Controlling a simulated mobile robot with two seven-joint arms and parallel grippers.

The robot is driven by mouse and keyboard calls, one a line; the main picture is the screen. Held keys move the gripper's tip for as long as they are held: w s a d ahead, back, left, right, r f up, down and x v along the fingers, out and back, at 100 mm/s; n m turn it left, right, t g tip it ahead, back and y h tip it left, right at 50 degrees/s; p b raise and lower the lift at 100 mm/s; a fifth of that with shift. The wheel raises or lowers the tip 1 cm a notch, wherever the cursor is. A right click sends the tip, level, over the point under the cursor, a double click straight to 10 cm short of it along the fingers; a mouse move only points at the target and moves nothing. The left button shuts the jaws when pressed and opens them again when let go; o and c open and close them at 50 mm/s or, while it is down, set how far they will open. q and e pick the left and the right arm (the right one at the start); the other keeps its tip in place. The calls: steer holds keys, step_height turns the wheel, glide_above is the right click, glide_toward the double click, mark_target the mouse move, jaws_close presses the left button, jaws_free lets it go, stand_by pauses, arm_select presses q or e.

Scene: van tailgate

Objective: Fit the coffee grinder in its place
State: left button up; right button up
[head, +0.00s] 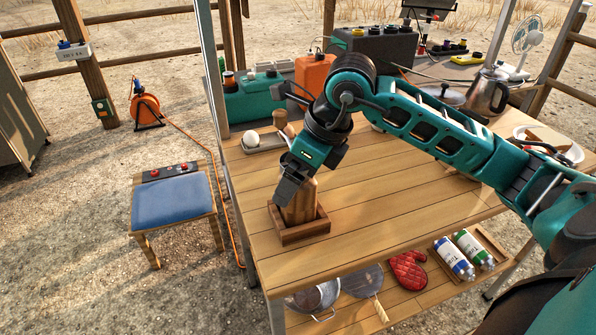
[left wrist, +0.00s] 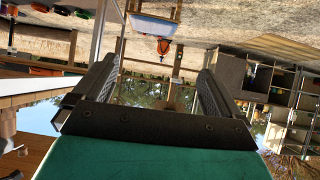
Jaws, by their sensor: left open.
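The coffee grinder (head: 302,207), a tan wood-coloured cylinder, is in the head view at the square wooden holder (head: 306,233) near the table's front left corner. It looks upright, with its lower end within the holder's rim; whether it rests on the bottom is hidden. My right gripper (head: 287,193) comes down from above at the grinder's upper left side and hides part of it. I cannot tell whether its fingers are closed on it. My left gripper (left wrist: 155,95) shows in the left wrist view, open, with nothing between its fingers.
A grey tray (head: 262,143) with a pale ball stands behind the holder. A teal case (head: 252,102) and orange canister (head: 314,75) stand farther back. A kettle (head: 486,95) is at the right. The tabletop (head: 400,200) right of the holder is clear.

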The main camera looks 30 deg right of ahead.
arm_select(q)
steer(key=shift+s+a+r+p, duration=0.2)
steer(key=shift+a+r+p, duration=0.1)
steer(key=shift+p, duration=0.5)
arm_select(e)
steer(key=v, duration=1.3)
arm_select(q)
steer(key=shift+f, duration=0.1)
arm_select(e)
steer(key=shift+d, duration=0.1)
